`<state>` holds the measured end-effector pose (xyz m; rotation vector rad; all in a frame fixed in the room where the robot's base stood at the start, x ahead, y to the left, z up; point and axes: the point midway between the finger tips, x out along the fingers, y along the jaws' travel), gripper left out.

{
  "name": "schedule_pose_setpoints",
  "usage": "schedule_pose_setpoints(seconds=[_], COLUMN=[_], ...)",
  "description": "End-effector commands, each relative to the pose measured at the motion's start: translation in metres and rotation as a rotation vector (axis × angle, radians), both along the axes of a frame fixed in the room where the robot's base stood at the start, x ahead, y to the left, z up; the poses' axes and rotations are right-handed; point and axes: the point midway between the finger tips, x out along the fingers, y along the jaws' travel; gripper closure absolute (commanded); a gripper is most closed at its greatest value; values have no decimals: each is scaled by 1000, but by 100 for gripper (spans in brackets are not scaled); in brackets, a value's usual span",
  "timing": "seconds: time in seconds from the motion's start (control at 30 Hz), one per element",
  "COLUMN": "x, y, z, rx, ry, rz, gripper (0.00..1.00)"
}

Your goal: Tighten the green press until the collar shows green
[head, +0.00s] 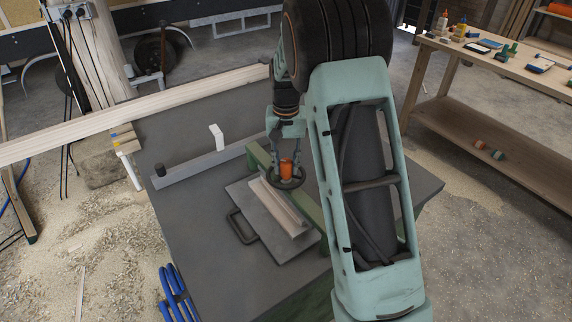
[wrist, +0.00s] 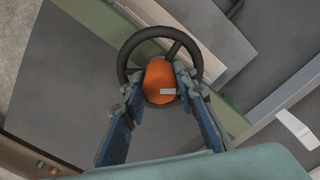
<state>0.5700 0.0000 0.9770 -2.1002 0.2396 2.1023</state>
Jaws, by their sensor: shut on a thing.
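The green press (head: 312,212) stands on the dark table, its green frame partly hidden behind my arm. Its black handwheel (head: 291,181) has an orange hub on top (head: 286,166). In the wrist view the wheel (wrist: 124,66) rings the orange hub (wrist: 158,80), which bears a small pale mark. My gripper (head: 286,160) comes down from above and is shut on the orange hub, one finger on each side; it also shows in the wrist view (wrist: 160,95). A grey plate with a handle (head: 262,238) and a pale strip (head: 282,205) lie under the press. I cannot make out a green-showing collar.
A grey fence (head: 200,168) with a white upright piece (head: 217,136) lies on the table (head: 190,215) behind the press. A long wooden beam (head: 120,115) crosses at the back left. A wooden workbench (head: 500,85) with small items stands at the right.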

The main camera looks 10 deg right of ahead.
Motion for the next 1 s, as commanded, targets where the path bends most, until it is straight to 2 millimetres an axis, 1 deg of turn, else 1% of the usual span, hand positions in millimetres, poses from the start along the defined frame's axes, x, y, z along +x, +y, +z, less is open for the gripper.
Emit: schedule_pose_setpoints(seconds=[0.3,0.7,0.73,0.8,0.9,1.0], x=[2,2,2,2,1,1], y=[0,0,0,0,0,0], z=[2,2,2,2,1,1], rx=[0,0,0,0,0,0], ry=[-5,-5,-5,-5,-4,-3], rz=[-74,-79,-79,-79,-79,-79], gripper=[98,98,73,65,56,56])
